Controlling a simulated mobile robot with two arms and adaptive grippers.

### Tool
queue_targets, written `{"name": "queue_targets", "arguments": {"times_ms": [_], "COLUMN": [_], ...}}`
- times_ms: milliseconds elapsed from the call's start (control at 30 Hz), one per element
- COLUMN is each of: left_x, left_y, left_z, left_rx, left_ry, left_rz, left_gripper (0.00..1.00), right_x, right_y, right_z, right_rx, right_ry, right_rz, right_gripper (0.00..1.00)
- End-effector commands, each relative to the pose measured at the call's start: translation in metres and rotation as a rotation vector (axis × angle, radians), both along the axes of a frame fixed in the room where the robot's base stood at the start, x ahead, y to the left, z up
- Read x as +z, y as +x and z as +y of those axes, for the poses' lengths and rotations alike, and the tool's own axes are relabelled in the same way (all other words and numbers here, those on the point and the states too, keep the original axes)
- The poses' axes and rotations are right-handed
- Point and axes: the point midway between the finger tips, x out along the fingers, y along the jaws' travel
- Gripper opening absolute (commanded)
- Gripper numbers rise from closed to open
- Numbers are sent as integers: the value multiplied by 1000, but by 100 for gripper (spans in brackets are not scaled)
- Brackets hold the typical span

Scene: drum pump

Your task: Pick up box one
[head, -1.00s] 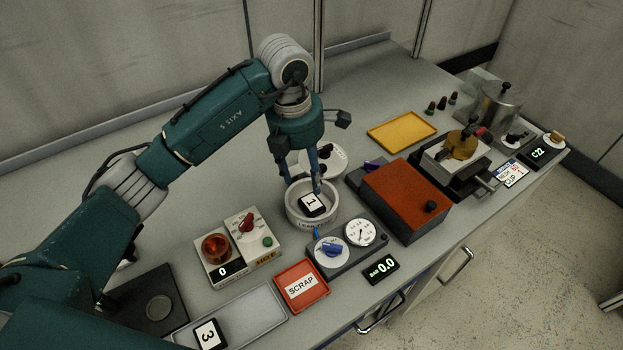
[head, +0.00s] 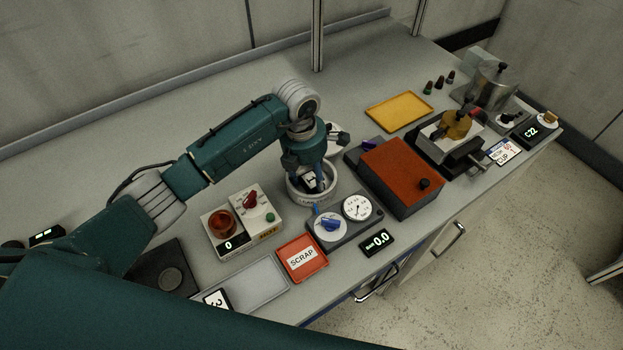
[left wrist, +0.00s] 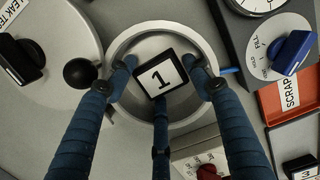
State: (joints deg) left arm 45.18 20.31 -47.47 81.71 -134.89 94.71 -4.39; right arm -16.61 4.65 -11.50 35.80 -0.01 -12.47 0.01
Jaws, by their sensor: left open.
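Box one, a small black box with a white label "1" (left wrist: 162,76), sits inside a round pale bowl (left wrist: 185,125) in the left wrist view. In the head view the bowl (head: 325,197) stands mid-bench, and box one (head: 309,183) is partly hidden by my gripper. My left gripper (head: 314,185) points down into the bowl. In the left wrist view its blue fingers (left wrist: 162,90) are spread around box one, with gaps visible beside the box. My right gripper is not seen.
A grey gauge unit with a blue knob (head: 329,225) stands just in front of the bowl. A red-topped box (head: 398,172) stands to the right. A panel with a red knob (head: 250,200) and the red SCRAP tray (head: 302,257) lie at left and front.

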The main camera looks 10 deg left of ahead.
Motion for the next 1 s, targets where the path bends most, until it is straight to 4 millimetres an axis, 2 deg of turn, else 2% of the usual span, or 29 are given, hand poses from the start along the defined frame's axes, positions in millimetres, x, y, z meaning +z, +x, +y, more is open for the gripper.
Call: {"name": "queue_targets", "arguments": {"times_ms": [133, 300, 767, 867, 1000], "left_x": [0, 0, 6, 14, 35], "left_y": [0, 0, 1, 1, 2], "left_z": [0, 0, -1, -1, 0], "left_rx": [0, 0, -1, 0, -1], "left_ry": [-1, -1, -3, -2, -1], "left_rz": [-1, -1, -3, -2, -7], "left_gripper": [50, 19, 19, 19, 19], "right_x": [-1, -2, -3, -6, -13], "right_y": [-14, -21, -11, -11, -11], "right_z": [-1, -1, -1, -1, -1], "right_rx": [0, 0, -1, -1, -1], "right_ry": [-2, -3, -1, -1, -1], "right_rz": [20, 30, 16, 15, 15], "right_gripper": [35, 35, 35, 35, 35]}}
